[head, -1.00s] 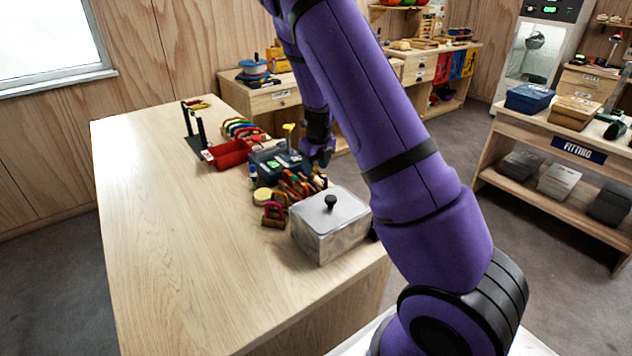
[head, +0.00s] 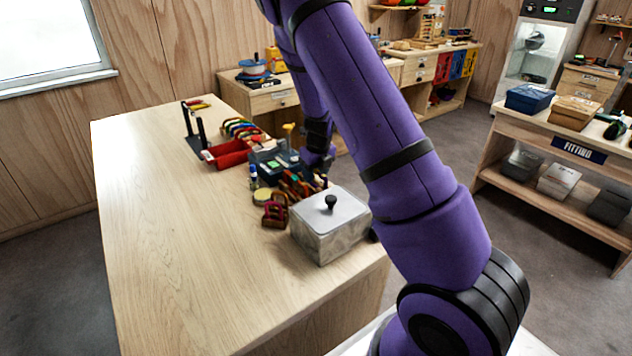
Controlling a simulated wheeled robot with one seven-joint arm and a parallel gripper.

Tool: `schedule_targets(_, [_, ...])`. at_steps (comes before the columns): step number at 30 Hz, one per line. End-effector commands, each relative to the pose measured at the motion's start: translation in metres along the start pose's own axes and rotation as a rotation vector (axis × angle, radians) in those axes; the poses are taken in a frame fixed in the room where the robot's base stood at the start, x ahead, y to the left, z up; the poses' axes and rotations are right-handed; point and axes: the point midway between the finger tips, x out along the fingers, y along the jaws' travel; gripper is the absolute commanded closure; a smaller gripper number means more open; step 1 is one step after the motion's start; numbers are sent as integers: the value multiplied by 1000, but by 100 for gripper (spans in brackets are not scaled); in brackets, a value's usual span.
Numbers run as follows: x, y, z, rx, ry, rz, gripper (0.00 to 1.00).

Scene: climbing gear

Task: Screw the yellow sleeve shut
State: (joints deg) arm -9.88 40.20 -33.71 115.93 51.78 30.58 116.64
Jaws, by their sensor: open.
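A small yellow piece (head: 288,127) stands up above a dark blue case (head: 272,162) on the wooden table. It is too small to tell whether it is the yellow sleeve or how far it is screwed. My gripper (head: 322,174) hangs low at the right end of the case, above the group of coloured gear (head: 298,186). It is open, with its fingertips small and partly lost among the dark things. I cannot tell whether it touches anything.
A grey lidded box (head: 330,228) with a black knob stands close in front of the gear. A red tray (head: 226,154) and a black rack (head: 194,130) stand farther back. The left and front of the table (head: 165,250) are clear.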

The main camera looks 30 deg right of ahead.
Motion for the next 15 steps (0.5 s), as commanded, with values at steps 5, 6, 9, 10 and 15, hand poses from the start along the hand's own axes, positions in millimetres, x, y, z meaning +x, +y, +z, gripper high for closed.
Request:
schedule_targets(5, [0,0,0,0,0,0,53])
schedule_targets(6, [0,-1,0,0,0,0,53])
schedule_targets(9, [0,-2,0,0,0,0,53])
schedule_targets(10, [0,-2,0,0,0,0,53])
schedule_targets(15, [0,-5,0,1,0,0,53])
